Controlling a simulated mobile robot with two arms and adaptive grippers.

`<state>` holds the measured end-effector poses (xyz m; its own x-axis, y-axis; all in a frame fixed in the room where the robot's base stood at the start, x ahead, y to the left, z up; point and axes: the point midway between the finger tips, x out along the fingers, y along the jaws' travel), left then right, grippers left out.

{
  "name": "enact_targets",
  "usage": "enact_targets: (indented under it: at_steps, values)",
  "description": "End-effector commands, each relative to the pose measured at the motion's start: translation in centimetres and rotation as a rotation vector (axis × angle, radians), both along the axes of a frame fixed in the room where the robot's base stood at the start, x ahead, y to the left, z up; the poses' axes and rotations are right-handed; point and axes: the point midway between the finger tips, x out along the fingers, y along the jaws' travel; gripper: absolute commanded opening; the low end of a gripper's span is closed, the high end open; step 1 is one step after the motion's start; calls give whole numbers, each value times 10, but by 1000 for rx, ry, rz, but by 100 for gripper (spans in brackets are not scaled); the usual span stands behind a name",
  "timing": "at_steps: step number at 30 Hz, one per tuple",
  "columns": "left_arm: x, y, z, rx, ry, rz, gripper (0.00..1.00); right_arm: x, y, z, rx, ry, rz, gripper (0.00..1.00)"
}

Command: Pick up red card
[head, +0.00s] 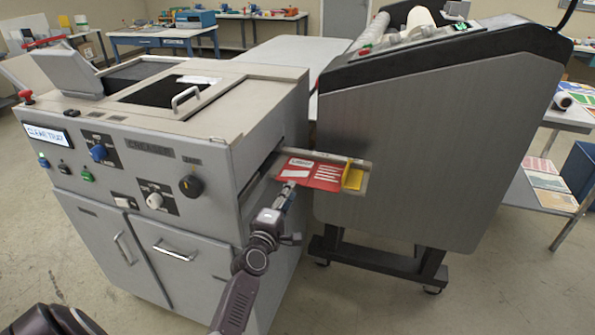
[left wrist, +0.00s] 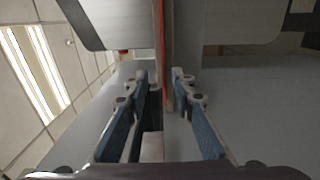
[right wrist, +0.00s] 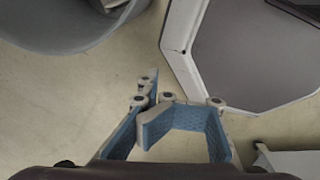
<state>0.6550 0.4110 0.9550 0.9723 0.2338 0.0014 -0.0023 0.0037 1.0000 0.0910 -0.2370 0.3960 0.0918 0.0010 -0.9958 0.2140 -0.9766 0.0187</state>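The red card (head: 322,173), with white and pale markings, lies on a narrow tray (head: 362,163) that sticks out from the side of the grey creaser machine. My left gripper (head: 286,197) is at the near edge of the card. In the left wrist view its two fingers (left wrist: 160,75) stand apart, one on each side of the thin red card edge (left wrist: 163,40) and the tray edge. Contact with the card cannot be told. My right gripper (right wrist: 152,105) is away over the floor, with one finger bent across against the other and nothing seen held.
A yellow piece (head: 352,178) sits at the tray's right end. The creaser machine (head: 150,150) stands left and a large grey machine on casters (head: 420,150) stands close on the right. A table with sheets (head: 545,180) is at far right. Front floor is clear.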

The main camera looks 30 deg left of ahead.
Motion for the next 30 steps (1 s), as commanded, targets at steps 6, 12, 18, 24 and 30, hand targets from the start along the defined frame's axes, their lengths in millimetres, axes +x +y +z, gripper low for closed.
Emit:
enact_targets:
  at_steps: [6,12,18,24,30]
  values:
    - [28,11,-6,6,2,0,23,0,0,-3,0,0,0,0]
    - [45,14,-6,3,3,-1,23,0,0,-3,0,1,0,0]
    - [46,15,-6,3,3,0,23,0,1,-3,2,0,0,0]
    - [46,15,-6,3,3,0,4,0,4,-3,4,1,-2,0]
    - [45,15,-6,3,3,0,0,0,5,-3,6,1,-2,0]
